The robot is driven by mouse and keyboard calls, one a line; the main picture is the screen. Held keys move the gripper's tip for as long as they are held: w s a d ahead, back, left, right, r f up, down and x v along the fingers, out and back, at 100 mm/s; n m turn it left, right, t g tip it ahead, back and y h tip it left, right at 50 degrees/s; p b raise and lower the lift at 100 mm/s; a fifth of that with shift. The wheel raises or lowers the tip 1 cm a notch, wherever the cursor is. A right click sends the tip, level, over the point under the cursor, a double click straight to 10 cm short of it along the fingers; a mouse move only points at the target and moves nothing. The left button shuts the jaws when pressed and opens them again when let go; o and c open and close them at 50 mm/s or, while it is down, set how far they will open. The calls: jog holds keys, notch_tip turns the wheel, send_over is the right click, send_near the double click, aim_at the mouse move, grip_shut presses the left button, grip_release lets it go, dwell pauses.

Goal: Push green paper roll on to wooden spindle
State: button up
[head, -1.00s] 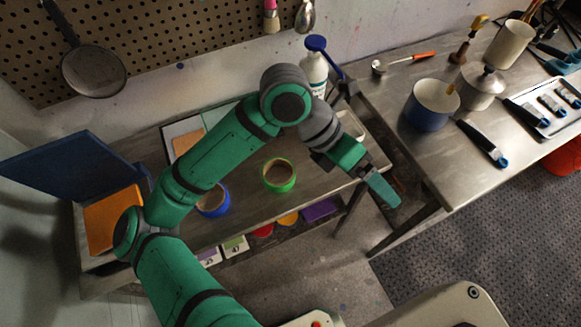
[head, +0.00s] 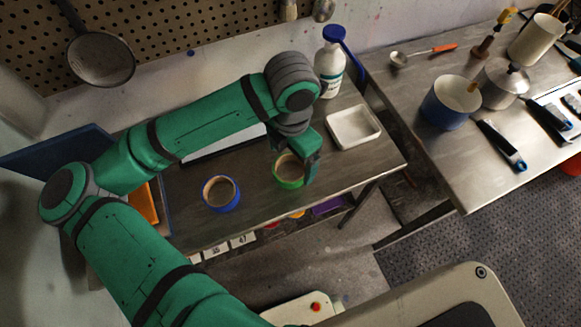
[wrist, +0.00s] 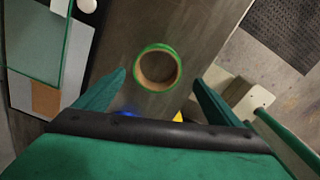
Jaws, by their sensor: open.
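The green paper roll (head: 290,183), a short ring with a tan inside, stands on end on the left metal bench. It also shows in the wrist view (wrist: 138,72), seen from above between and beyond the two fingers. My gripper (head: 310,160) is open and empty above and close to the roll's right side, and partly hides it in the head view. In the wrist view my gripper (wrist: 158,78) has its fingers spread wide around the roll's outline; contact cannot be told. I cannot clearly pick out the wooden spindle.
A blue roll (head: 229,204) stands to the left of the green one. The right bench (head: 415,75) holds a blue pot (head: 444,110) and several tools.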

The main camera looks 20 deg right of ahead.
jog(key=shift+w+f, duration=0.15)
jog(key=shift+f, duration=0.4)
jog(key=shift+w+f, duration=0.1)
jog(key=shift+f, duration=2.15)
jog(key=c, duration=1.2)
